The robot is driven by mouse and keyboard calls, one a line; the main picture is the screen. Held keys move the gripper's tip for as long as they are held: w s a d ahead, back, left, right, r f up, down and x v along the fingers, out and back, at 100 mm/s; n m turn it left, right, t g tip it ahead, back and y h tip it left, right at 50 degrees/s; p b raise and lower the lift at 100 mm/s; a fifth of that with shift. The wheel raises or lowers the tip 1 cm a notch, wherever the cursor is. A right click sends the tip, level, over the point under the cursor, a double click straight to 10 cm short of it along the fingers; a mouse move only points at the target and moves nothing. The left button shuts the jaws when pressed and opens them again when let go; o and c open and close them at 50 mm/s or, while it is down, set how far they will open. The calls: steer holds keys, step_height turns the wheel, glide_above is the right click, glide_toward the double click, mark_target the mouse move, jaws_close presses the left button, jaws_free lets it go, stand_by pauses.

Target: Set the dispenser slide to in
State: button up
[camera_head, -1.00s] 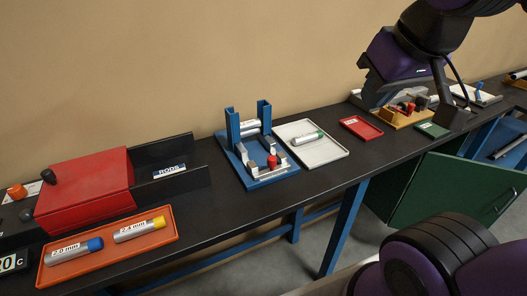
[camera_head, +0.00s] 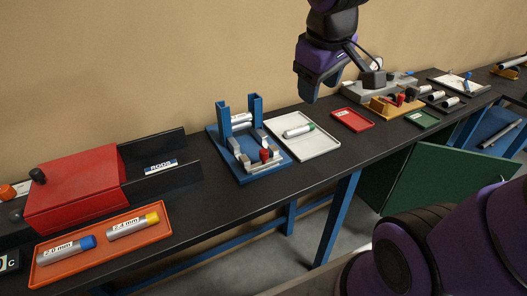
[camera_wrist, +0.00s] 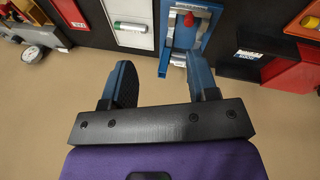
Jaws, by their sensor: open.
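The likely dispenser is a blue fixture (camera_head: 243,172) on the bench, with two blue uprights, a silver rod between them and grey blocks in front. A small red knob (camera_head: 264,155) sits at its front on a grey and white piece, probably the slide; I cannot tell its setting. In the wrist view the fixture (camera_wrist: 168,40) and its red knob (camera_wrist: 188,20) show at the top, beyond the right finger. My gripper (camera_wrist: 160,78) is open and empty, above and apart from the bench. In the head view my gripper (camera_head: 308,90) hangs right of the fixture.
A white tray (camera_head: 318,147) with a green-ended rod lies right of the fixture. A red tray (camera_head: 352,119) and a yellow fixture (camera_head: 383,106) are farther right. A red box (camera_head: 75,190) and an orange tray (camera_head: 150,236) with two labelled rods stand left.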

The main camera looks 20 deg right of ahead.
steer(key=w+a+f+n+g, duration=0.2)
steer(key=w+f+n, duration=0.3)
steer(key=w+f, duration=0.35)
steer(key=n+g+y, duration=0.1)
steer(key=n+y, duration=0.1)
steer(key=n, duration=0.1)
glide_toward(264, 151)
step_height(264, 151, down, 10)
steer(key=shift+w+a+f, duration=0.15)
steer(key=shift+f, duration=0.05)
steer(key=shift+c, duration=0.5)
